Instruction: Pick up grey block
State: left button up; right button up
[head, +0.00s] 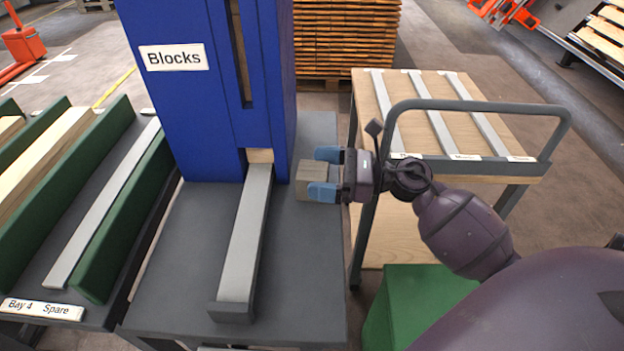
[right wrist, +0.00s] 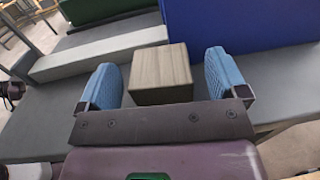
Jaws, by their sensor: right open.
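The grey block (head: 309,178) is a small grey-brown wooden cube. It sits on the dark grey table (head: 190,240), to the right of the light grey chute (head: 247,235). My right gripper (head: 324,173) is open, with its blue fingertips at the block's right side in the head view. In the right wrist view the grey block (right wrist: 161,73) lies between and slightly beyond the two blue fingers (right wrist: 165,82), with gaps on both sides. My left gripper is not in view.
A blue dispenser (head: 215,90) labelled Blocks stands behind the chute, with a pale block (head: 260,156) at its opening. A cart (head: 515,170) with labelled lanes and a handle stands right. A green box (head: 415,300) is below my right arm. Green-walled lanes (head: 75,200) lie left.

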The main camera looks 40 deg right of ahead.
jog(key=shift+x, duration=1.05)
jog(key=c, duration=1)
